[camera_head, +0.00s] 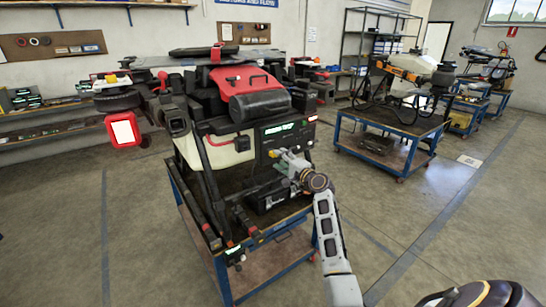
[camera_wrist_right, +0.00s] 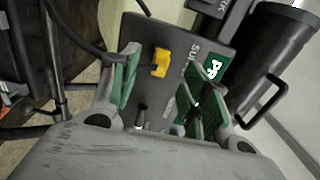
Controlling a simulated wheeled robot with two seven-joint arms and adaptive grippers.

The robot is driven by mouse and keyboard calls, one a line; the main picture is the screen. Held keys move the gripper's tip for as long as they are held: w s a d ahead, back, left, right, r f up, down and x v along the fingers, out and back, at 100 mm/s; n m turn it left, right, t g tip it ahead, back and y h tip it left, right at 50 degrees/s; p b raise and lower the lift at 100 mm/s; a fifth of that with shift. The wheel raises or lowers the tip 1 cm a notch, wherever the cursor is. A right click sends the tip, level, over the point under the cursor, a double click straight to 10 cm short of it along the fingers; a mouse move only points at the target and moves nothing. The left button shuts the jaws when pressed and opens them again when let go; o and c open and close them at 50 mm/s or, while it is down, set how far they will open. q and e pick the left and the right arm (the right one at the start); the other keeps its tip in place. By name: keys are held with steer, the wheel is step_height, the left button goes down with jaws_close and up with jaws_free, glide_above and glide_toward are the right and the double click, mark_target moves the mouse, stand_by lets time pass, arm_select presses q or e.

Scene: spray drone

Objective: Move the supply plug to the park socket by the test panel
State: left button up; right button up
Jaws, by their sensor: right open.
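The dark test panel (camera_head: 287,133) with a green-lit display is on the near right side of the drone (camera_head: 240,95). In the right wrist view, a panel face (camera_wrist_right: 185,35) carries partly hidden lettering starting "SU" and a yellow block (camera_wrist_right: 160,62), which may be the supply plug. A small dark peg with a pale tip (camera_wrist_right: 140,117) shows lower down. My right gripper (camera_head: 287,158) is at the panel; its green-padded fingers (camera_wrist_right: 160,88) are open, apart on either side of the yellow block in that view, with nothing clearly held. I cannot identify the park socket. My left gripper is out of view.
The drone stands on a blue-framed cart (camera_head: 222,262). A black cable (camera_wrist_right: 75,40) runs at upper left in the wrist view, and a dark cylinder with a handle (camera_wrist_right: 265,65) is close at right. Another cart (camera_head: 375,148) stands behind right.

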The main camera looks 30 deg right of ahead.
arm_select(q)
steer(key=shift+w+f+b, duration=0.4)
steer(key=shift+f, duration=0.05)
arm_select(e)
steer(key=shift+w+a, duration=0.15)
steer(key=shift+w, duration=1.95)
arm_select(q)
steer(key=shift+a, duration=0.2)
steer(key=shift+s+r, duration=0.15)
steer(key=shift+s, duration=0.05)
steer(key=shift+w, duration=0.1)
arm_select(e)
jaws_close()
arm_select(q)
steer(key=shift+w, duration=0.1)
arm_select(e)
steer(key=shift+s, duration=0.2)
arm_select(q)
steer(key=shift+r+p, duration=0.2)
steer(key=shift+p, duration=0.15)
arm_select(e)
steer(key=shift+s, duration=0.4)
arm_select(q)
steer(key=shift+r, duration=0.1)
arm_select(e)
steer(key=shift+s, duration=0.2)
